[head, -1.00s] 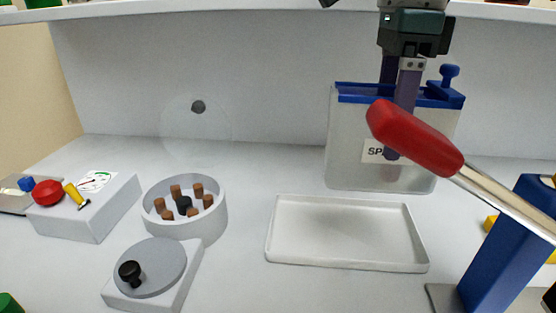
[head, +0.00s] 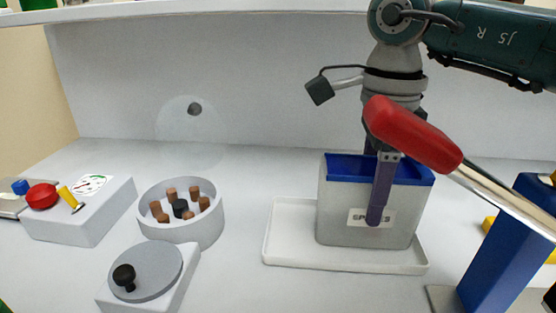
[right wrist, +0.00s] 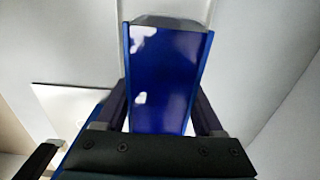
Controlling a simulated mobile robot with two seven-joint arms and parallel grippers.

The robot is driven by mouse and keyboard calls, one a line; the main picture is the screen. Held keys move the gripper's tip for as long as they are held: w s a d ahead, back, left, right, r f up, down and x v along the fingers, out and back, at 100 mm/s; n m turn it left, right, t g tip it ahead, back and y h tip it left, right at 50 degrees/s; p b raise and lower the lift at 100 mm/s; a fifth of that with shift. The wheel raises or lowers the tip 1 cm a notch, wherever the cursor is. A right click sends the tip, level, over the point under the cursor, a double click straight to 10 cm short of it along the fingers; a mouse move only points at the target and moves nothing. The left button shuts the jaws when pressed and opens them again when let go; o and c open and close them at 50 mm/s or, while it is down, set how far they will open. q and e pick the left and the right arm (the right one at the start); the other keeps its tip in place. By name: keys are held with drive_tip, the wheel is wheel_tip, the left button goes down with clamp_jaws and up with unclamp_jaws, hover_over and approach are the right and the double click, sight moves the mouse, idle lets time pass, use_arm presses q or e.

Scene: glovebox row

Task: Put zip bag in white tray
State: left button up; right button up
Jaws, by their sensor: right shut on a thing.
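The zip bag (head: 340,195) is a greyish translucent pouch with a blue top and a label, partly covered by a gripper finger. It is upright over the white tray (head: 290,262), a shallow rectangle with a low rim. I cannot tell whether the bag's bottom touches the tray floor or hangs just above it. My right gripper (head: 380,188) comes from above and is shut on the bag, one finger in front and one behind. In the right wrist view the bag's blue top (right wrist: 165,80) fills the space between the fingers. My left gripper is out of view.
A red-handled lever (head: 412,135) on a blue post (head: 500,245) crosses in front at right. At left are a box with a red button (head: 41,195), a round holder with brown pegs (head: 205,232) and a disc with a black knob (head: 150,270). A back wall stands behind.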

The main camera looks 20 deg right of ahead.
drive_tip(key=o, duration=1.4)
drive_tip(key=shift+c, duration=0.2)
drive_tip(key=shift+r, duration=0.15)
wheel_tip(320, 180, up, 12)
drive_tip(key=shift+p, duration=0.4)
drive_tip(key=shift+a, duration=0.15)
